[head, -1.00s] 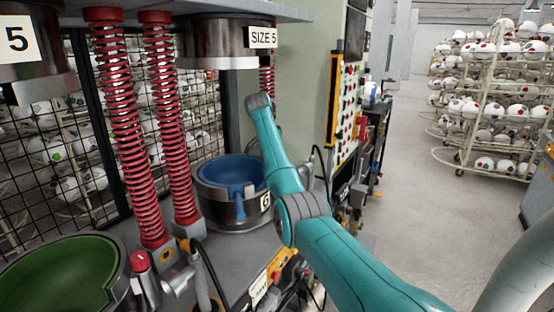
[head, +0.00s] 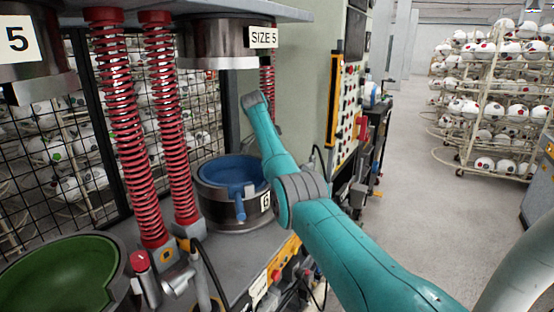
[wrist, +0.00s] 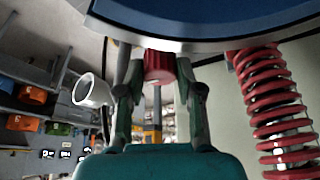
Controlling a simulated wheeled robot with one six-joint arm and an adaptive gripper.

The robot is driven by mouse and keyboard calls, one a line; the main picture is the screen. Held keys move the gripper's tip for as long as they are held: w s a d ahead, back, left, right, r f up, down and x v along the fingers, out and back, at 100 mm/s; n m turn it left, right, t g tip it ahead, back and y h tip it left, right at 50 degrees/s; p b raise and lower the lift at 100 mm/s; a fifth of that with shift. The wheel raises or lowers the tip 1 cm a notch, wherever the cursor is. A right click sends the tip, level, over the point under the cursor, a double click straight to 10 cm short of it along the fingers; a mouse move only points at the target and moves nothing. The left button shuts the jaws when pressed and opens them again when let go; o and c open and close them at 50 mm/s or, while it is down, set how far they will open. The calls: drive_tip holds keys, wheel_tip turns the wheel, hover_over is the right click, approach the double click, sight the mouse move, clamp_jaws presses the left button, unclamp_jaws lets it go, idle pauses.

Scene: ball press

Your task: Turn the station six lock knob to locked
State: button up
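The station six press holds a blue bowl (head: 225,172) in a dark metal ring (head: 215,212) marked 6. In the wrist view, the blue bowl (wrist: 230,12) fills the top edge. A ribbed red knob (wrist: 158,66) is just below its rim. My gripper (wrist: 160,72) is open, its two dark fingers on either side of the knob. Gaps show between knob and fingers, and I cannot tell how deep it sits between them. In the head view, my teal arm blocks the area right of the bowl, hiding the gripper and this knob. The knob's lock position cannot be read.
Red springs (head: 170,120) stand left of the blue bowl, under an upper press head (head: 222,42). A green bowl (head: 62,275) and another red knob (head: 139,261) are at lower left. A control panel (head: 350,110) stands behind my arm.

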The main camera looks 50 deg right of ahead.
drive_tip(key=o, duration=0.3)
drive_tip(key=shift+r, duration=0.1)
drive_tip(key=v, duration=1.1)
drive_tip(key=shift+a+r, duration=0.2)
drive_tip(key=shift+r, duration=0.2)
